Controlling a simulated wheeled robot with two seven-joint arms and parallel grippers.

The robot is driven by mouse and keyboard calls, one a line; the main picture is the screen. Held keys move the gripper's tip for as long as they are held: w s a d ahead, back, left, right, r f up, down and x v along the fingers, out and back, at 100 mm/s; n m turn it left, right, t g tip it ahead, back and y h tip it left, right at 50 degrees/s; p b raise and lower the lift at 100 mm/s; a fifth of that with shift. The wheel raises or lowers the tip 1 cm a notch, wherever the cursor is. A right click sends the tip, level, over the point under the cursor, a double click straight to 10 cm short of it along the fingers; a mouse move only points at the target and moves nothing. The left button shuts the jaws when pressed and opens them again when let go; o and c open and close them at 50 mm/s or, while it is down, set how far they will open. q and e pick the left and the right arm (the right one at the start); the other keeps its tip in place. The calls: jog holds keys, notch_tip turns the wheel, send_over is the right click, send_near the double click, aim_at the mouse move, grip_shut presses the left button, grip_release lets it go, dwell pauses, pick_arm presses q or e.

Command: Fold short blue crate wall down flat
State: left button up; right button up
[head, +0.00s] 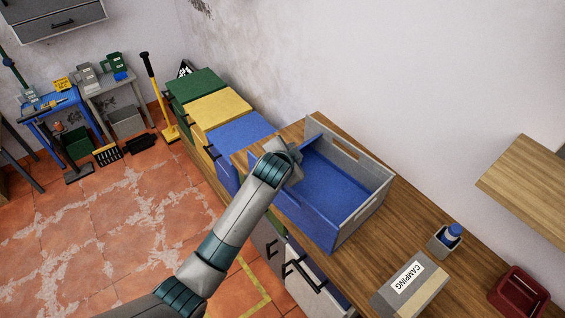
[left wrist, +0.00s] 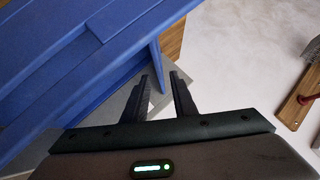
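A blue open crate (head: 318,222) stands on the wooden counter, with grey faces on its upright back and right walls. My left arm reaches to its left end, and my left gripper (head: 293,160) covers much of the short wall there. I cannot tell from the head view how far that wall is tilted. In the left wrist view, blue crate panels (left wrist: 85,75) fill the left side. My left gripper (left wrist: 162,80) has its fingers apart, with the end of a blue panel close by the tips. Nothing is clearly held between them. My right gripper is not in view.
A CAMPING box (head: 408,284), a small holder with a blue bottle (head: 447,238) and a red bin (head: 518,292) stand right of the crate. Green, yellow and blue cabinets (head: 218,110) line the wall at left. A wooden shelf (head: 525,185) juts out at right.

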pick_arm(q)
jog(key=b+v, duration=0.3)
jog(key=v, duration=1.2)
jog(key=shift+s, duration=0.1)
